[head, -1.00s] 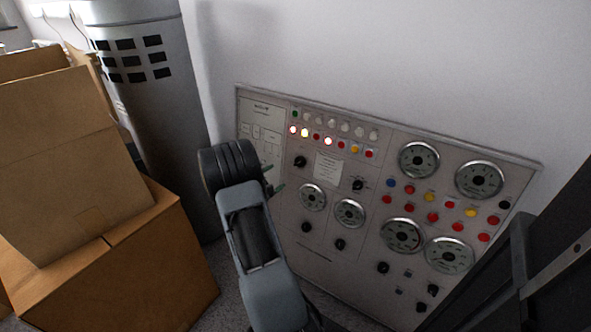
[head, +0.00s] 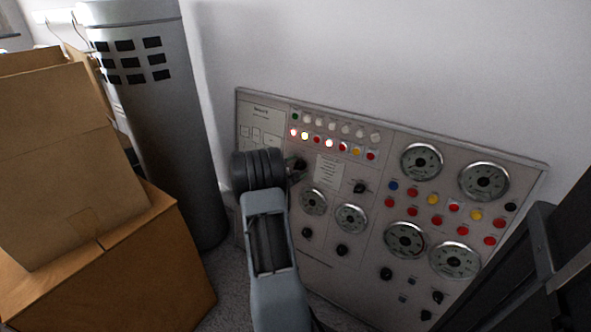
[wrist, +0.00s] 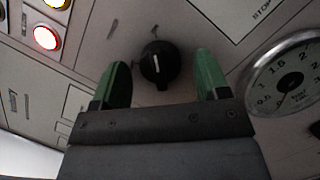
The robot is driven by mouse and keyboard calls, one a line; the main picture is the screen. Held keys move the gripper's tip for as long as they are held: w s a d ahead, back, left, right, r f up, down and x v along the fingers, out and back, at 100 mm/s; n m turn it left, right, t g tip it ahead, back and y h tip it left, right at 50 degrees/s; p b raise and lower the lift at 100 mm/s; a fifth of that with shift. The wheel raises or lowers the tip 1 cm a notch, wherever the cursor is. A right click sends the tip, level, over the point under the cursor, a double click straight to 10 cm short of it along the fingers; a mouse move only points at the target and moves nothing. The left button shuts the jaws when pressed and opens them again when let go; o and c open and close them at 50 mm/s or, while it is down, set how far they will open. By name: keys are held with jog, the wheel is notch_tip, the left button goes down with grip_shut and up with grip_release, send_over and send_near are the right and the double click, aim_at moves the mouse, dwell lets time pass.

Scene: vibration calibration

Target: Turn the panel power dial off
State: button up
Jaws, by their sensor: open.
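The control panel (head: 340,262) leans against the wall in the head view, with several black dials. One black dial (wrist: 160,62) with a white pointer line shows in the wrist view. In the head view this dial (head: 300,164) sits at the panel's upper left, partly beside my gripper. My gripper (wrist: 161,82) is open, with one green fingertip on each side of the dial and a gap to both. In the head view my gripper (head: 294,170) is at the dial, and its fingers are mostly hidden. I cannot tell how deep the fingers reach around it.
Round gauges (head: 422,161) and rows of coloured buttons and lamps (head: 329,143) cover the panel. A gauge (wrist: 282,76) is right of the fingers in the wrist view. Cardboard boxes (head: 110,262) and a grey cylinder (head: 180,130) stand at the left.

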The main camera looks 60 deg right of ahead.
jog(key=c, duration=0.9)
jog(key=shift+n, duration=0.4)
jog(key=n, duration=0.2)
jog(key=n+t+p, duration=0.1)
jog(key=n, duration=0.1)
jog(key=shift+s+n+t+h+p, duration=0.15)
jog(key=shift+n+t+h+p, duration=0.15)
jog(key=shift+h, duration=0.1)
jog(key=n+t+p, duration=0.2)
jog(key=n, duration=0.3)
jog(key=shift+s+n, duration=0.1)
jog(key=shift+n, duration=0.3)
jog(key=n+t+p, duration=0.1)
jog(key=n, duration=0.1)
jog(key=n+p, duration=0.1)
jog(key=n, duration=0.2)
jog(key=shift+s+t, duration=0.1)
jog(key=shift+t, duration=0.3)
jog(key=shift+s+n+t+y+p, duration=0.15)
jog(key=shift+n+t+p, duration=0.25)
jog(key=shift+n, duration=0.55)
jog(key=shift+w+n+t+y+p, duration=0.1)
jog(key=shift+n+t+p, duration=0.1)
jog(key=shift+n+p, duration=0.6)
jog(key=shift+s+n+t+y+p, duration=0.15)
jog(key=shift+n+t+p, duration=0.15)
jog(key=shift+n, duration=0.85)
jog(key=shift+w, duration=0.1)
